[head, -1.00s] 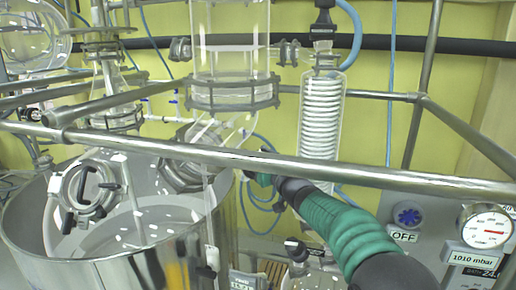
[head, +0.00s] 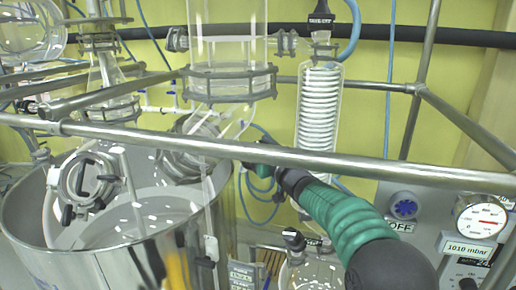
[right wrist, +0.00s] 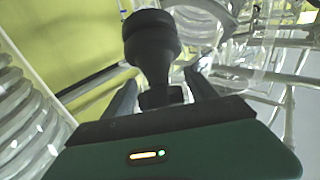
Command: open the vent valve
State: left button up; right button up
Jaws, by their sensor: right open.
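A black knob on a narrower black neck (right wrist: 152,42) fills the top middle of the right wrist view. It stands between the two dark fingers of my right gripper (right wrist: 162,92), which are open around its lower part; contact cannot be told. In the head view, my right gripper (head: 264,170) is behind the front steel rail, just left of the coiled condenser, with its fingertips hidden. A black valve-like fitting (head: 321,18) with a small label tops the condenser; I cannot tell whether it is the same knob. My left gripper is not in view.
The glass condenser (head: 318,110) stands close on the right. A glass vessel (head: 228,50) hangs beside it, and a large steel pot (head: 110,262) stands left. A gauge (head: 484,220) is on the right.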

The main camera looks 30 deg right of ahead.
jog(key=shift+s+f, duration=0.15)
jog(key=shift+s, duration=0.15)
jog(key=s+f+b, duration=0.1)
jog(key=s+b, duration=0.4)
jog(key=s, duration=1.1)
jog(key=shift+a+f+b, duration=0.3)
jog(key=shift+a+b, duration=0.05)
jog(key=shift+d, duration=0.1)
